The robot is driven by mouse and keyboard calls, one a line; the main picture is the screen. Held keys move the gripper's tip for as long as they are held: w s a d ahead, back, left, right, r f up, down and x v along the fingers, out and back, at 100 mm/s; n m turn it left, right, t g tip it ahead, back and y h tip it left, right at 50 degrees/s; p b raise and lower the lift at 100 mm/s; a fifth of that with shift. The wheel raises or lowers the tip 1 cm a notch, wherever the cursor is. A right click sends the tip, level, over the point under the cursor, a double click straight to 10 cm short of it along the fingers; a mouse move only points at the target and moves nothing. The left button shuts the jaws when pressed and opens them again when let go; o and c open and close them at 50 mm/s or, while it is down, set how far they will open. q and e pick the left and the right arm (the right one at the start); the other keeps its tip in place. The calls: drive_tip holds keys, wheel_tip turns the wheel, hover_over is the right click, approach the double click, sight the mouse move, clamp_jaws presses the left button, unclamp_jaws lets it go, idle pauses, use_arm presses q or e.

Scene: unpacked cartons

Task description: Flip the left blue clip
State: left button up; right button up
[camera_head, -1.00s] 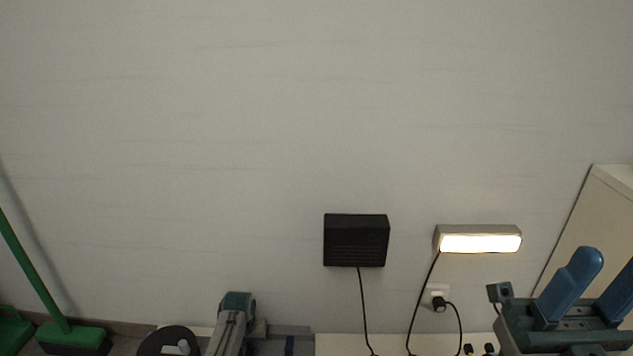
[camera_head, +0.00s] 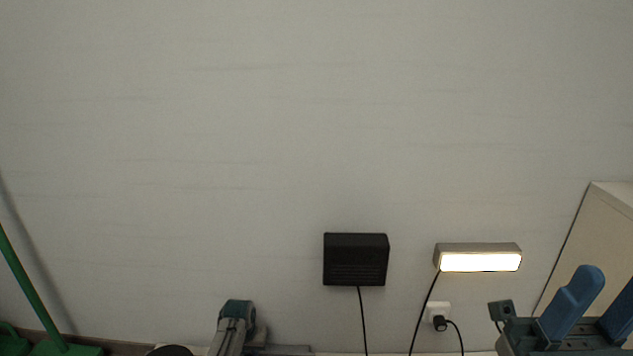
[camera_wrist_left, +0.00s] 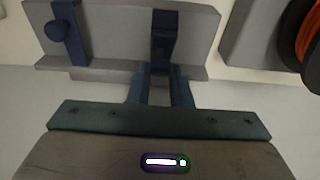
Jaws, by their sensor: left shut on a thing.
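In the left wrist view, a grey panel-like carton (camera_wrist_left: 110,35) carries two dark blue clips. One clip (camera_wrist_left: 76,35), with a round knob on its left side, is at the left of the carton. The other clip (camera_wrist_left: 163,30) stands upright near the middle. My left gripper (camera_wrist_left: 160,78) is shut on the middle clip at its lower end. Its fingertips partly hide that end. In the head view, my right gripper (camera_head: 611,292) is at the lower right, blue fingers apart and empty, cut off by the picture edge. The carton and clips cannot be made out there.
A black box (camera_head: 356,260) and a lit lamp (camera_head: 480,262) hang on the wall with cables. A plug (camera_head: 439,322) is below. A green broom (camera_head: 35,298) leans at the left. A dark spool with orange winding (camera_wrist_left: 308,45) is at the right in the wrist view.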

use_arm(q)
drive_tip(key=shift+w+r+b, duration=0.2)
drive_tip(key=shift+w+r, duration=0.1)
drive_tip(key=shift+w, duration=0.35)
drive_tip(key=shift+w+r+b, duration=0.2)
drive_tip(key=shift+w+r, duration=0.1)
drive_tip(key=shift+w, duration=0.35)
clamp_jaws()
